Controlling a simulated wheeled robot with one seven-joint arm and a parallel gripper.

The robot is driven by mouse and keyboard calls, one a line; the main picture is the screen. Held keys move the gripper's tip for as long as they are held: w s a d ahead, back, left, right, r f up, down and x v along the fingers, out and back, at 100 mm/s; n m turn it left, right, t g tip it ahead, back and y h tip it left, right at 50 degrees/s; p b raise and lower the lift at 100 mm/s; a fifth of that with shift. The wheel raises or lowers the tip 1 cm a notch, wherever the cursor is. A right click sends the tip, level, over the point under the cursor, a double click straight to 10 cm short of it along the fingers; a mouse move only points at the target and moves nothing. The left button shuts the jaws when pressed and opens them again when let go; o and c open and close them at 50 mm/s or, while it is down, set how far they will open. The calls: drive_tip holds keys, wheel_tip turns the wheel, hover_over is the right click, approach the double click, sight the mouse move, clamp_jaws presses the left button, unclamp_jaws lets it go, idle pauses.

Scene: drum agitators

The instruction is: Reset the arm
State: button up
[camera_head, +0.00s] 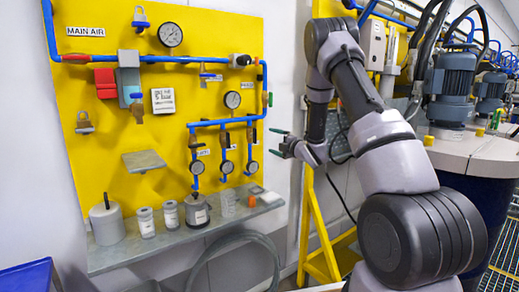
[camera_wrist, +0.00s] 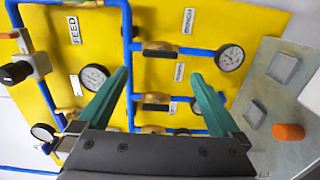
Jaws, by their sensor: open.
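My gripper (camera_head: 279,142) is at the end of my arm, just right of the lower right part of the yellow panel (camera_head: 100,160) in the head view. In the wrist view my gripper (camera_wrist: 158,88) shows two green fingers spread apart with nothing between them. Beyond the fingers are blue pipes (camera_wrist: 130,60) with brass valves and gauges. The fingers appear apart from the panel, though the exact gap is hard to tell. My arm bends up and over from the lower right of the head view.
A grey shelf (camera_head: 120,257) below the panel holds a grey canister (camera_head: 106,222), several small jars and an orange piece (camera_wrist: 288,131). Drums with motors (camera_head: 450,90) stand at the right. A yellow stand (camera_head: 318,235) is under my gripper. A blue bin (camera_head: 30,277) is lower left.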

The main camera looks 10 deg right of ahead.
drive_tip(key=s+d+r+m+h, duration=0.2)
drive_tip(key=d+r+m+h, duration=0.15)
drive_tip(key=r, duration=0.25)
drive_tip(key=s+d+r+m+h, duration=0.1)
drive_tip(key=d+r+m+h, duration=0.1)
drive_tip(key=r+m, duration=0.35)
drive_tip(key=s+d+r+m+g+h, duration=0.2)
drive_tip(key=s+r+m, duration=0.4)
drive_tip(key=s, duration=0.3)
drive_tip(key=s+a+m+g, duration=0.2)
drive_tip(key=s+m, duration=0.2)
drive_tip(key=s, duration=0.7)
drive_tip(key=s+a+m+g+y, duration=0.1)
drive_tip(key=s+a+m+g, duration=0.1)
drive_tip(key=s, duration=0.9)
drive_tip(key=s+a+m+g+y, duration=0.1)
drive_tip(key=s+a+m+g, duration=0.2)
drive_tip(key=s, duration=0.9)
drive_tip(key=r+m, duration=0.1)
drive_tip(key=m, duration=0.2)
drive_tip(key=shift+a, duration=0.2)
